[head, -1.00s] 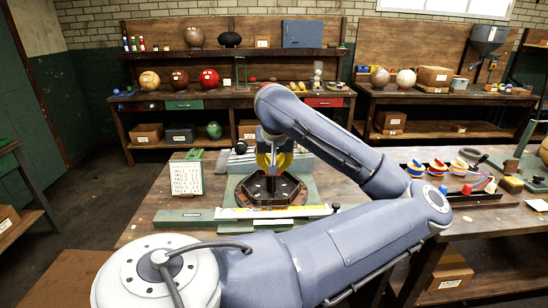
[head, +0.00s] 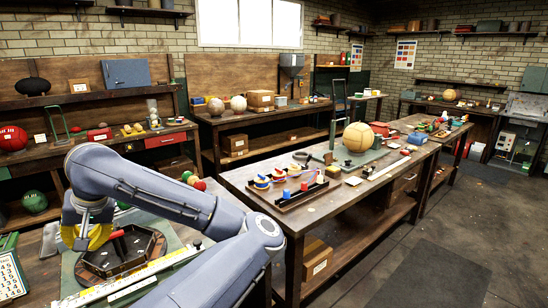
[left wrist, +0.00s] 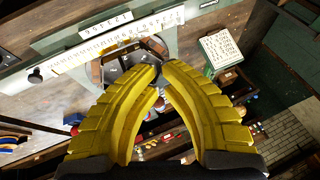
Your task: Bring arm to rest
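My left gripper (head: 88,238) has yellow fingers and hangs over the near workbench, at the rim of a dark hexagonal tray (head: 150,247). The grey arm covers part of this area in the head view. The tray shows partly behind the fingertips in that view (left wrist: 125,58). My right gripper is not in view.
A ruled strip (head: 130,278) lies in front of the tray, with a tally card (head: 10,277) to its left. A rack of coloured pieces (head: 288,190) and a tan ball (head: 358,137) stand on the bench to the right. Open floor lies at the far right.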

